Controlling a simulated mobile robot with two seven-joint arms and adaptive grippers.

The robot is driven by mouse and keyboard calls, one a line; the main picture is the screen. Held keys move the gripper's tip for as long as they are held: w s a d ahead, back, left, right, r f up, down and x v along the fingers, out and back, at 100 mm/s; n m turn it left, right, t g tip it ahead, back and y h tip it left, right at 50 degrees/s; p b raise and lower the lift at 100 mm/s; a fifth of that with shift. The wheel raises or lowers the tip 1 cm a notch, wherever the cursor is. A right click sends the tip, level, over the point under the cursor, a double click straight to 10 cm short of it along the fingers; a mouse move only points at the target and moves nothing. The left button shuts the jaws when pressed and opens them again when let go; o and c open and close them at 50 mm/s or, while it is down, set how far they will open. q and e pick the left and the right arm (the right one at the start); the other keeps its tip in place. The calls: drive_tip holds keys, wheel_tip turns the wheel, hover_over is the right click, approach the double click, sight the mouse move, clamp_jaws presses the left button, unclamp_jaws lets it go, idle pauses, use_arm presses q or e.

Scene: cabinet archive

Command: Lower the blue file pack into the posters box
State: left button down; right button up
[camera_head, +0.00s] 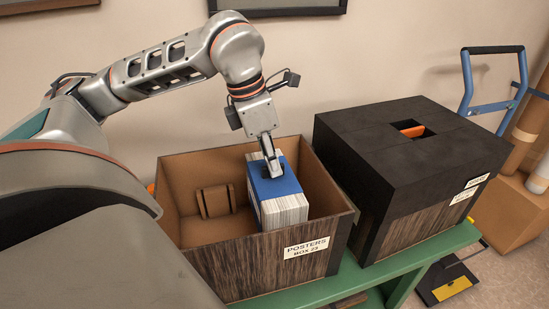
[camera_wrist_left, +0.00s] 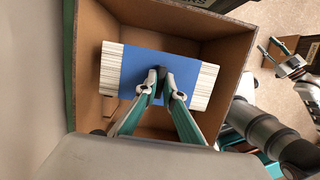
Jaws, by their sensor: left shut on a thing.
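The blue file pack (camera_head: 278,186) is a stack of white sheets with a blue band around its middle. My left gripper (camera_head: 272,172) comes down from above and is shut on the blue band at the top of the pack. The pack is upright inside the mouth of the open posters box (camera_head: 262,262), its top about level with the rim. In the left wrist view the pack (camera_wrist_left: 115,72) lies within the box walls (camera_wrist_left: 230,52), with the gripper (camera_wrist_left: 161,88) at its middle. The pack's underside is hidden, so I cannot tell whether it touches the floor.
A small brown block (camera_head: 215,201) is at the posters box's inner back wall. A dark lidded box (camera_head: 400,165) with an orange thing in its opening stands close on the right. Both are on a green bench (camera_head: 430,254). A blue-handled trolley (camera_head: 492,108) and cartons stand farther right.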

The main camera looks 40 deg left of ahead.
sight(273, 181)
use_arm(q)
drive_tip(key=shift+s+b+x, duration=0.25)
drive_tip(key=shift+b+x, duration=0.45)
drive_tip(key=shift+x, duration=0.6)
drive_tip(key=shift+a+f+b, duration=0.15)
drive_tip(key=shift+f+b, duration=0.55)
drive_tip(key=shift+f, duration=0.6)
drive_tip(key=shift+s+b+x, duration=0.2)
drive_tip(key=shift+b+x, duration=0.45)
drive_tip(key=shift+x, duration=0.35)
drive_tip(key=c, duration=2.1)
unclamp_jaws()
drive_tip(key=shift+s+a+r, duration=0.1)
drive_tip(key=shift+a+r, duration=0.05)
use_arm(e)
drive_tip(key=shift+w+d+f, duration=0.1)
drive_tip(key=shift+d+f, duration=0.05)
drive_tip(key=shift+f, duration=0.45)
drive_tip(key=shift+d+f, duration=0.1)
drive_tip(key=shift+f, duration=0.5)
use_arm(q)
drive_tip(key=shift+c, duration=0.3)
use_arm(e)
drive_tip(key=shift+a+f, duration=0.1)
drive_tip(key=shift+f, duration=0.2)
